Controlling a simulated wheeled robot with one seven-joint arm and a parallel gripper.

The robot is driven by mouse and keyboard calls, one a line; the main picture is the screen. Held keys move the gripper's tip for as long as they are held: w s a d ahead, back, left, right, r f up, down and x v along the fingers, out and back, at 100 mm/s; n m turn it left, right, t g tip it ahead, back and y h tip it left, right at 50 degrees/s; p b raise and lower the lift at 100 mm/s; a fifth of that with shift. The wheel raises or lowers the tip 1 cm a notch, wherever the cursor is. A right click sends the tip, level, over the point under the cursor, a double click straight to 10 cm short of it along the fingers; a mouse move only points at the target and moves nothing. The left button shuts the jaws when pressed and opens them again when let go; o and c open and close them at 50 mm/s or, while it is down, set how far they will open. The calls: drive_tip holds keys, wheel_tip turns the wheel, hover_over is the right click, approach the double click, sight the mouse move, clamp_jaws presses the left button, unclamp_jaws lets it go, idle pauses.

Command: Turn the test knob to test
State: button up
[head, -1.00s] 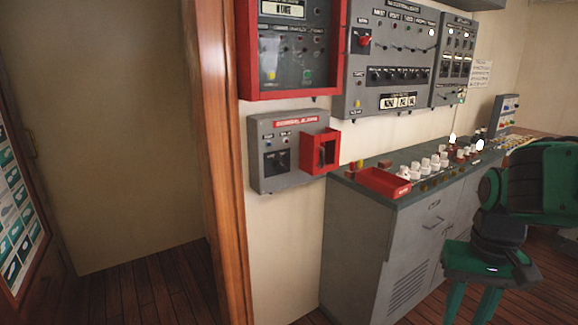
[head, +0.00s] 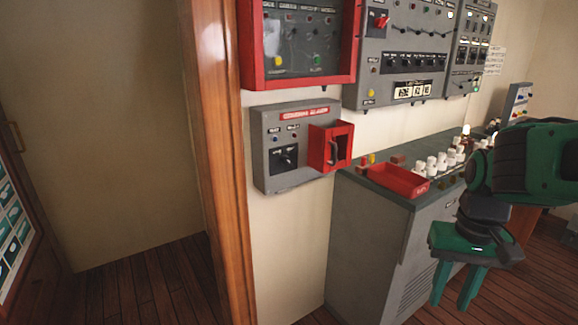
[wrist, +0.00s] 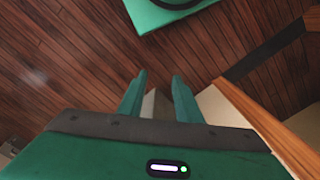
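A small grey wall panel (head: 270,180) with a red label strip hangs left of centre in the head view. It carries a dark rotary knob (head: 285,157) on a black plate, with small lamps above. The lettering is too small to read, so I cannot tell whether this is the test knob. A red knob (head: 379,20) also shows on the upper grey panel (head: 375,75). My gripper (head: 452,302) is at the right, pointing down, well away from both panels. In the wrist view my gripper (wrist: 158,80) has its fingers apart with nothing between them, above the wooden floor.
A red open box (head: 331,147) sticks out beside the knob on the small panel. Below right stands a grey console (head: 375,235) with a red tray (head: 398,182) and several white knobs on top. A wooden door post (head: 215,150) rises at the left. Floor shows at the front.

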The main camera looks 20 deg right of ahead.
drive_tip(key=o, duration=0.3)
drive_tip(key=shift+s+r, duration=0.1)
drive_tip(key=shift+s, duration=0.1)
drive_tip(key=n+t+y, duration=0.5)
drive_tip(key=n+t, duration=0.5)
drive_tip(key=t, duration=0.7)
approach(291, 164)
drive_tip(key=shift+x, duration=5)
drive_tip(key=shift+c, duration=0.4)
